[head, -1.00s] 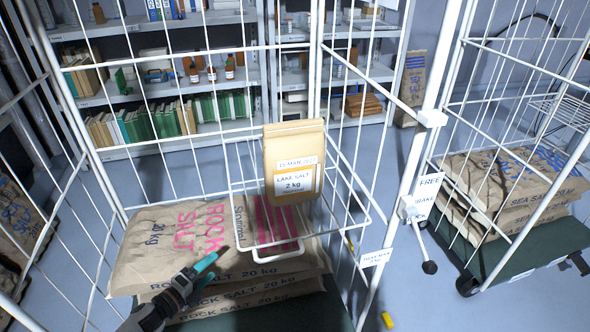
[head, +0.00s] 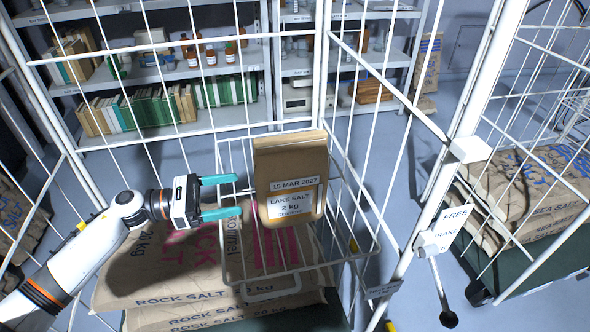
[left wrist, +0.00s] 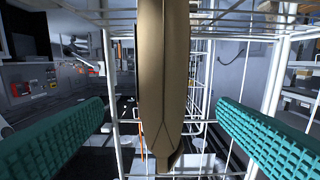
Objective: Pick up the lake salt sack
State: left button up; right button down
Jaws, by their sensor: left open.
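The lake salt sack (head: 289,170) is a small brown paper bag with white labels reading 15 MAR 2027 and LAKE SALT 2 kg. It stands upright in a white wire basket (head: 232,262) on the wire cage. My left gripper (head: 222,197) is open just left of the sack, its two teal fingers pointing toward it. In the left wrist view the sack (left wrist: 164,80) shows edge-on between the open fingers, with space on both sides. My right gripper is not in view.
Large rock salt sacks (head: 190,296) lie stacked below the basket. White cage bars (head: 455,130) rise around it. At right, sea salt sacks (head: 520,205) lie on a green platform. Shelves (head: 170,137) with books and bottles stand behind.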

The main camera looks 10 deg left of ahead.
aim_at(257, 189)
pick_arm(q)
jog(key=p+x, duration=0.1)
jog(key=x, duration=0.4)
jog(key=shift+d+r+p, duration=0.25)
jog(key=shift+d+p, duration=0.05)
jog(key=shift+p, duration=0.1)
jog(key=shift+w+d, duration=0.1)
jog(key=shift+d, duration=0.25)
jog(key=shift+w+d+f, duration=0.25)
jog(key=shift+w+d, duration=0.15)
jog(key=shift+d, duration=0.05)
jog(key=x, duration=0.1)
jog(key=p+x, duration=0.1)
jog(key=x, duration=0.1)
jog(key=shift+w+d+f+p, duration=0.2)
jog(key=shift+w+f+p, duration=0.1)
jog(key=shift+p, duration=0.1)
jog(key=shift+w+d+f, duration=0.1)
jog(key=shift+w+d, duration=0.05)
jog(key=shift+d, duration=0.3)
jog(key=shift+a, duration=0.1)
grip_shut()
jog(key=shift+w+r, duration=0.15)
jog(key=shift+r, duration=0.2)
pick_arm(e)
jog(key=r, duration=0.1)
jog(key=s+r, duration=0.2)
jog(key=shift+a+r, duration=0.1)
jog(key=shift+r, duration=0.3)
